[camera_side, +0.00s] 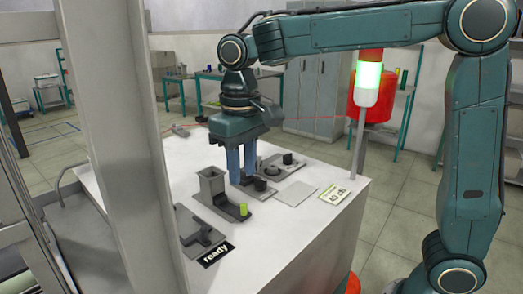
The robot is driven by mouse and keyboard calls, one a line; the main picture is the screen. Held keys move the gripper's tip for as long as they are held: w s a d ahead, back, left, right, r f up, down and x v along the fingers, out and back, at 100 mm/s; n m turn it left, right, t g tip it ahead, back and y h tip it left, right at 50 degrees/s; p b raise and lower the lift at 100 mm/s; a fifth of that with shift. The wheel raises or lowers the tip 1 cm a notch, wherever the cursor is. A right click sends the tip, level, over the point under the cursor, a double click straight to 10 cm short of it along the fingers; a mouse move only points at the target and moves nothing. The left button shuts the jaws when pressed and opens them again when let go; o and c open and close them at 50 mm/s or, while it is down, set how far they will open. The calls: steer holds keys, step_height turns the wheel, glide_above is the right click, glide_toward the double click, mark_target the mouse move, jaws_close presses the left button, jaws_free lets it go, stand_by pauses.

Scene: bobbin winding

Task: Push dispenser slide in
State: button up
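The dispenser is a grey upright hopper (212,184) with a dark flat slide (229,207) reaching out from its foot toward the lower right. A yellow-green bobbin (243,209) stands at the outer end of the slide. My gripper (241,180) points down with two blue fingers, just behind and to the right of the hopper. A narrow gap shows between the fingers, and no object is visible between them. From this angle I cannot tell how far apart they are, or whether the tips touch anything.
A black cylinder (260,184) stands right of the fingertips, near a grey unit with dark round parts (287,159). A flat pale plate (295,194), a sign (333,194) and a "ready" label (215,253) lie on the white table (290,240).

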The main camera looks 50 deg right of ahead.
mark_target(244, 204)
steer(key=shift+f, duration=0.25)
steer(key=shift+f, duration=3.5)
steer(key=c, duration=0.6)
steer(key=shift+o, duration=0.2)
